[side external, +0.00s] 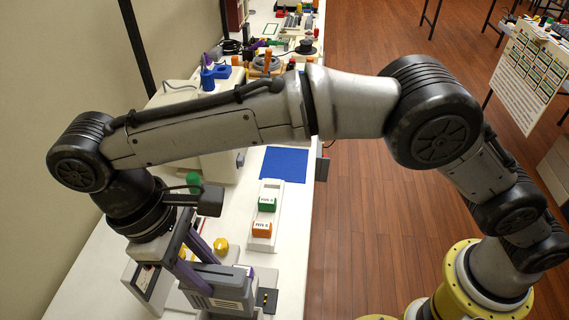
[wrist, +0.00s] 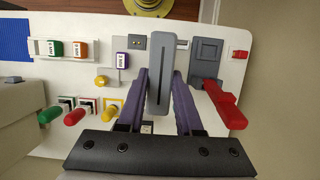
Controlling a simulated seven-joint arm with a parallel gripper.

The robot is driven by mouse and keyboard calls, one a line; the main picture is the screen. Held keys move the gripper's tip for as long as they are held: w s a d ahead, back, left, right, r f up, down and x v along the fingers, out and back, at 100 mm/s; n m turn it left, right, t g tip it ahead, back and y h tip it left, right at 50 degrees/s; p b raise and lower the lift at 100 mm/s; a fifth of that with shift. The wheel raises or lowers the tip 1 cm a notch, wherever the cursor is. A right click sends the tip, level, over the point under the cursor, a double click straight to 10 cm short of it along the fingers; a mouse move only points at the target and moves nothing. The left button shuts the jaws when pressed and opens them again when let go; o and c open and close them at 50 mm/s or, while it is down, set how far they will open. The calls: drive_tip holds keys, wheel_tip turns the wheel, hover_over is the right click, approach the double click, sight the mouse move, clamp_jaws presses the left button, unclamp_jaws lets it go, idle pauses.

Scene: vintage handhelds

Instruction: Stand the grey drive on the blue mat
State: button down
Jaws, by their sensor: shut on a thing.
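The grey drive (wrist: 168,70) is between the purple fingers of my gripper (wrist: 160,88) in the wrist view, long and narrow, seen from above. In the side external view the drive (side external: 222,288) shows at the bottom left, under my gripper (side external: 203,270). My gripper is shut on it; whether its base touches the table is hard to tell. The blue mat (side external: 284,164) lies farther along the white table, bare where it shows. In the wrist view part of the mat (wrist: 15,42) shows at the left edge.
A white tray (side external: 264,187) with green and orange cartridges lies between drive and mat. In the wrist view a purple cartridge (wrist: 121,58), a red lever (wrist: 226,106) and several coloured knobs are close around the drive. A pale machine (side external: 215,160) stands left of the mat.

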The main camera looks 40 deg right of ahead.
drive_tip(key=w+d+m+y, duration=0.5)
drive_tip(key=w+d+m, duration=1)
drive_tip(key=d+m, duration=0.35)
drive_tip(key=w+d+f+m+t, duration=0.1)
drive_tip(key=d+m+t, duration=0.1)
drive_tip(key=d+m, duration=0.8)
drive_tip(key=w+d+f+m+t, duration=0.1)
drive_tip(key=w+d+m+t, duration=0.15)
drive_tip(key=d+m, duration=0.75)
drive_tip(key=w+d+f+n, duration=0.1)
drive_tip(key=w+f+n, duration=0.1)
drive_tip(key=w+f, duration=1.1)
drive_tip(key=shift+f+n, duration=0.2)
drive_tip(key=shift+n, duration=0.05)
